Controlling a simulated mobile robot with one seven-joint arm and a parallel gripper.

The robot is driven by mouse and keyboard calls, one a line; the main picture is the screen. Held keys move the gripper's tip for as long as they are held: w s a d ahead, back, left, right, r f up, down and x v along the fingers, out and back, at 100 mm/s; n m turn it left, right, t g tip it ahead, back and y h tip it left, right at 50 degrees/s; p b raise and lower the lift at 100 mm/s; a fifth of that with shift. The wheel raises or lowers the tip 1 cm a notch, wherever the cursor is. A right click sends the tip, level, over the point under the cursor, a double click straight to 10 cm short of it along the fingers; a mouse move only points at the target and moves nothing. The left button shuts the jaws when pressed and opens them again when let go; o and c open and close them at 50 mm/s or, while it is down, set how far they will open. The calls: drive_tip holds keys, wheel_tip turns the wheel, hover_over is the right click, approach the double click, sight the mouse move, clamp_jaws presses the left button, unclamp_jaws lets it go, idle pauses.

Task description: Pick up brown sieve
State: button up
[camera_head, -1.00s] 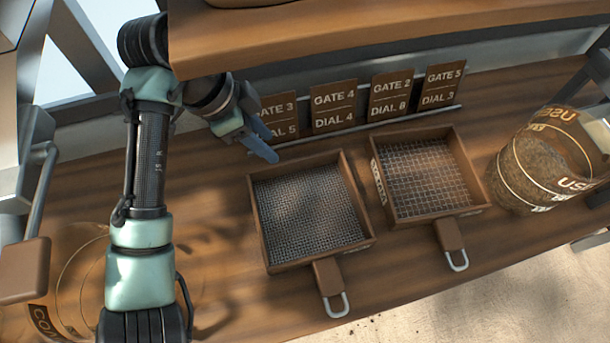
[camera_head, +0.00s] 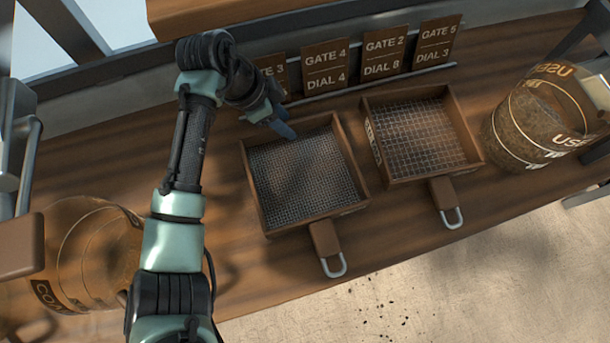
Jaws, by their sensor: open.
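Two brown square sieves with wire mesh lie side by side on the wooden bench. The left sieve (camera_head: 305,178) has a finer mesh, and its brown handle with a metal loop points toward the front. The right sieve (camera_head: 415,137) has a coarser mesh and a similar handle, with a label on its left side. My gripper (camera_head: 284,130) is over the back edge of the left sieve, with blue fingers pointing down and to the right. It holds nothing that I can see. The gap between the fingers is hard to make out, and I cannot tell whether they touch the sieve.
Brown cards (camera_head: 325,68) with gate and dial numbers stand in a rail behind the sieves. A filled clear container (camera_head: 520,130) stands at the right, another round container (camera_head: 85,255) at the left. Bare bench lies left of the left sieve.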

drive_tip(key=shift+x, duration=0.9)
drive_tip(key=shift+c, duration=0.3)
clamp_jaws()
idle(0.4)
